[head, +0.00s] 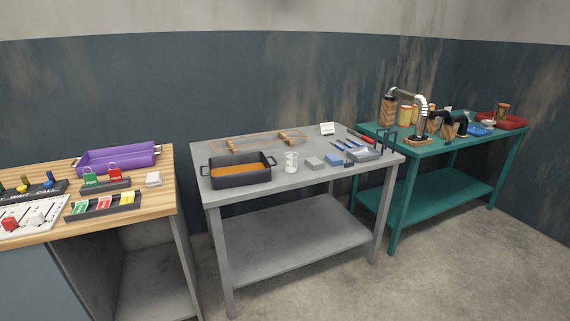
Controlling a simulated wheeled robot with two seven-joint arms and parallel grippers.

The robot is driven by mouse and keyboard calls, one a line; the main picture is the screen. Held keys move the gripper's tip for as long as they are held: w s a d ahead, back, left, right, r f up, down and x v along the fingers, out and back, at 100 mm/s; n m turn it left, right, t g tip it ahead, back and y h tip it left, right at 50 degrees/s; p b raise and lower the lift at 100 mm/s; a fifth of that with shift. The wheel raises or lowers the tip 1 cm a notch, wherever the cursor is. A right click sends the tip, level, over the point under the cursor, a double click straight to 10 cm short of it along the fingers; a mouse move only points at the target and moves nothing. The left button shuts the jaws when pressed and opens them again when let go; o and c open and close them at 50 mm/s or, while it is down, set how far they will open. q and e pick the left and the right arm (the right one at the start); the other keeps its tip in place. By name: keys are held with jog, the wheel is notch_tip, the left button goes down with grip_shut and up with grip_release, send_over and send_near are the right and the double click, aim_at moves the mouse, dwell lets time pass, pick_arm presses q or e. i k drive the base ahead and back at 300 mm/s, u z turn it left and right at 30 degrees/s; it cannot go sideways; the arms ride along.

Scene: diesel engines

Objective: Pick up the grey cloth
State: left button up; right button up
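Several small grey items could be the grey cloth, and they are too small to tell apart surely. One flat light grey pad (153,179) lies at the right end of the wooden bench. A flat grey block-like piece (314,163) lies on the grey table, right of a glass beaker. Another grey piece (364,154) lies farther right on that table, near blue-handled tools. Neither of my grippers shows in the head view.
The grey table (240,198) also holds a dark pan (241,180) of orange liquid and the beaker (291,161). A teal table (415,151) with pipes stands right. The floor in front is clear.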

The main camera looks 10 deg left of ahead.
aim_at(315, 163)
jog(key=z, duration=0.55)
jog(key=i, duration=1.95)
jog(key=u, duration=2.2)
